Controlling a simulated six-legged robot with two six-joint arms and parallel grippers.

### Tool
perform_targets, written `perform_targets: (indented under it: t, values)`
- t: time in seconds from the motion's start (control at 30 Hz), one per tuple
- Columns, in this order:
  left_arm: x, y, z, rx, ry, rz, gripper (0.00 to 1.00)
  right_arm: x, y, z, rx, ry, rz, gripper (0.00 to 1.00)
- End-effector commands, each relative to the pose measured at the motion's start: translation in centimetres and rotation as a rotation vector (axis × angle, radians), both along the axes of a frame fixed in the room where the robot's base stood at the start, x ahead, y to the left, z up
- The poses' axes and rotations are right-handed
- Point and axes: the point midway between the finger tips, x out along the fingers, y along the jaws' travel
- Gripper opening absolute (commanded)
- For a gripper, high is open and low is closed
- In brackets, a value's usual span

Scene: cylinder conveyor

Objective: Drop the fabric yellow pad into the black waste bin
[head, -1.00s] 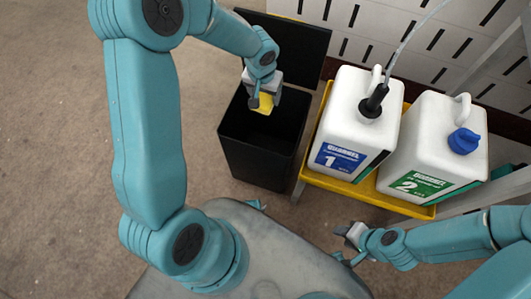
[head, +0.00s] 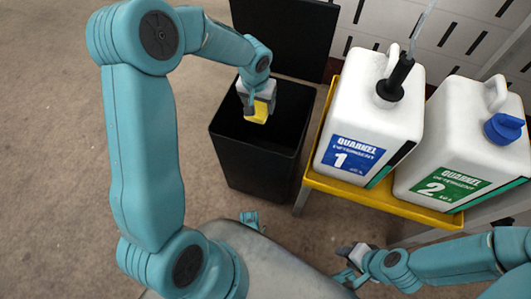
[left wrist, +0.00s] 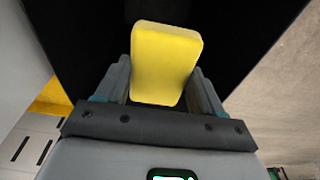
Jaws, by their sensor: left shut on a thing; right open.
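The yellow pad (head: 258,113) is held in my left gripper (head: 256,103), over the open mouth of the black waste bin (head: 257,165). In the left wrist view the pad (left wrist: 165,62) stands out between the two fingers of the left gripper (left wrist: 163,85), with the dark bin interior (left wrist: 235,40) behind it. I cannot tell exactly how far the pad is above or below the rim. My right gripper (head: 350,262) is open and empty at the lower middle of the head view, apart from the bin.
The bin's raised black lid (head: 285,35) stands behind it. To the right, a yellow tray (head: 390,205) carries two white jugs, number 1 (head: 370,125) with a hose and number 2 (head: 465,150) with a blue cap. Clear floor (head: 60,150) lies to the left.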

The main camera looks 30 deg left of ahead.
Motion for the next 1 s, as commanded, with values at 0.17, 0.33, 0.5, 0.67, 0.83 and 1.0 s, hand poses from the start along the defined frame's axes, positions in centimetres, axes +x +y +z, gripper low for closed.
perform_targets:
  t: [0.17,0.33,0.5,0.67,0.83,1.0]
  values:
    - [0.0,0.0,-0.7,0.0,0.0,-0.001,0.35,0.1,-0.1,-0.4,0.0,-0.002,-0.004,0.42]
    - [0.0,0.0,-0.6,0.0,0.0,-0.001,0.74,0.1,-0.1,-0.4,0.0,-0.002,-0.004,0.42]
    - [0.0,0.0,-0.6,0.0,0.0,-0.001,0.98,0.1,-0.1,-0.4,0.0,-0.002,-0.004,0.42]
    - [0.0,0.0,-0.6,0.0,0.0,-0.001,0.98,0.1,-0.1,-0.4,0.0,-0.002,-0.004,0.42]
    - [-0.1,-0.1,0.9,0.0,-0.002,0.0,0.98,0.0,0.0,0.3,0.0,-0.001,0.0,0.42]
    - [-0.7,-0.2,5.0,0.001,-0.004,-0.001,0.98,-0.2,0.2,1.8,0.002,0.003,0.009,0.42]
